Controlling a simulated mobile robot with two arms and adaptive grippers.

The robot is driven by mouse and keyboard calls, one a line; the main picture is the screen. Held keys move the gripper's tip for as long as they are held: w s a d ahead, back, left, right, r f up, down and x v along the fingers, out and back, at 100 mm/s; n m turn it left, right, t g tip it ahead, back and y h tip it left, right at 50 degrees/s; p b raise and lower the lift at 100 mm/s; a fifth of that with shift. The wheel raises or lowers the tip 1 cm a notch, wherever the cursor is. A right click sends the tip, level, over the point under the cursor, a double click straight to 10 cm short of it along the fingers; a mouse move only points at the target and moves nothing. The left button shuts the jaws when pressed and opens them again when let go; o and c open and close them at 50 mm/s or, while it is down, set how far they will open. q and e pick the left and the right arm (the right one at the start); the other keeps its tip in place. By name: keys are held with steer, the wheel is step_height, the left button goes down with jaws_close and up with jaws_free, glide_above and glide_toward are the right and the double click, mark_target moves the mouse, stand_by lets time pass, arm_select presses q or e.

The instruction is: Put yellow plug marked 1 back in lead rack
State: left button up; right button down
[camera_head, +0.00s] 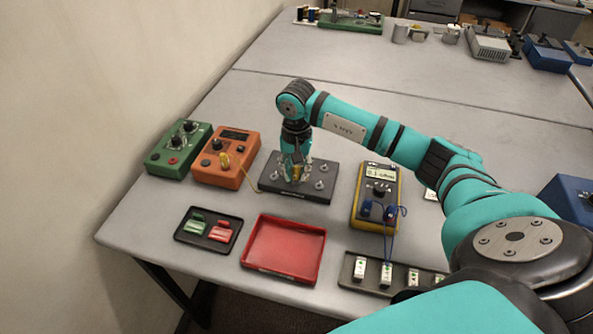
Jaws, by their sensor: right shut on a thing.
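My right gripper (296,177) points down over a black block with silver posts (318,196). It is shut on a small yellow plug (297,172), which it partly hides; the number on the plug cannot be read. I cannot tell whether the plug touches the block. Another yellow plug (225,160) sits on the orange instrument box (213,174), and a thin yellow lead runs from it toward the black block. No thing is clearly labelled as the lead rack. My left gripper is not in view.
A green box (172,160) stands at the left. In front are a black tray (204,243) with green and red pieces, an empty red tray (284,250) and a dark tray (350,270) with white pieces. A yellow meter (375,222) with blue leads stands right of the block.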

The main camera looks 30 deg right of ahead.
mark_target(297, 166)
steer(key=shift+b, duration=0.3)
stand_by(0.6)
steer(key=shift+f+b, duration=0.6)
steer(key=c, duration=1.1)
jaws_free()
step_height(297, 166, up, 12)
steer(key=shift+r, duration=0.1)
